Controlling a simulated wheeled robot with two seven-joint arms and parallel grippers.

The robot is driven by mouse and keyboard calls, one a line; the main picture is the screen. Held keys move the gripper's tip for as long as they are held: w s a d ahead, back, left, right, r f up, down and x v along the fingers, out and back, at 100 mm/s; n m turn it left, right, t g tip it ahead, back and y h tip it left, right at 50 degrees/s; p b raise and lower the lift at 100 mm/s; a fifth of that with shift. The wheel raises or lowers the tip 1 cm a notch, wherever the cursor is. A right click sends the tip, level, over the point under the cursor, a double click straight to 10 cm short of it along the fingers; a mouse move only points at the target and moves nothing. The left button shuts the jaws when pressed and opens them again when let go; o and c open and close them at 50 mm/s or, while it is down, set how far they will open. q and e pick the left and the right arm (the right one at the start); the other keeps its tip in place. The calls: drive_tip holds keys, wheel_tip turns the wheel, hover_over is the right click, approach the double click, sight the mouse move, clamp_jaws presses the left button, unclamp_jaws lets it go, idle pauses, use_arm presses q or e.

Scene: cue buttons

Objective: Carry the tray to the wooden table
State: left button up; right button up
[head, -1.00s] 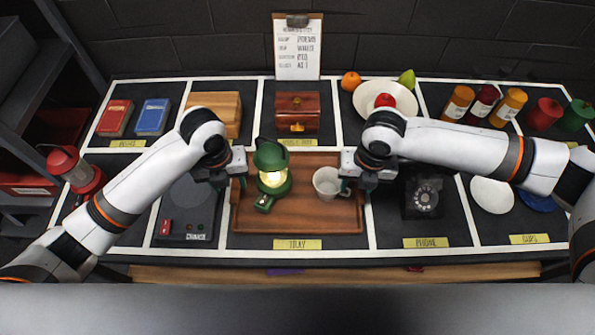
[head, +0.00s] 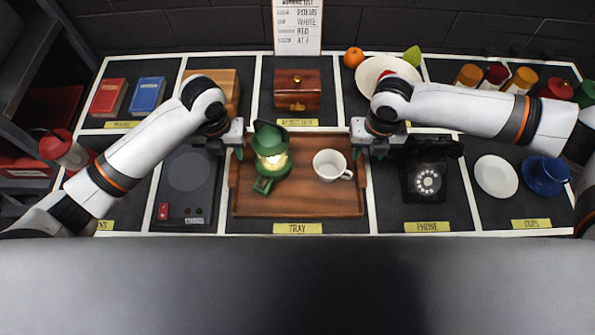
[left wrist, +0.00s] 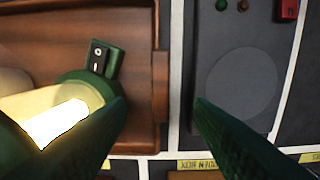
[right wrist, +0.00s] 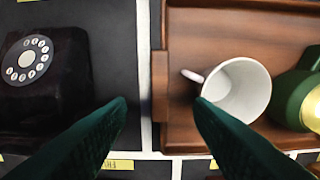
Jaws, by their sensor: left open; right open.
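The brown wooden tray (head: 300,202) lies on the dark counter behind the TRAY label. It holds a lit green lantern (head: 270,152) at left and a white mug (head: 332,165) at right. My left gripper (head: 232,150) is open at the tray's left end; in the left wrist view the end wall (left wrist: 160,80) lies between its fingertips, beside the lantern. My right gripper (head: 368,150) is open at the tray's right end; in the right wrist view that wall (right wrist: 160,88) lies between its fingertips, beside the mug. No wooden table is recognisable.
A black phone (head: 428,180) stands right of the tray, and a dark device with a round plate (head: 190,170) is at its left. A wooden chest (head: 297,92) and a plate with fruit (head: 372,75) are behind. Saucer (head: 495,176) and blue cup (head: 547,172) are further right.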

sight(234, 168)
use_arm(q)
wheel_tip(234, 168, down, 9)
drive_tip(key=shift+f, duration=0.2)
use_arm(e)
wheel_tip(234, 168, down, 9)
drive_tip(key=shift+f, duration=0.2)
use_arm(q)
clamp_jaws()
use_arm(e)
clamp_jaws()
use_arm(q)
drive_tip(key=shift+r, duration=0.15)
use_arm(e)
drive_tip(key=shift+w+r, duration=0.1)
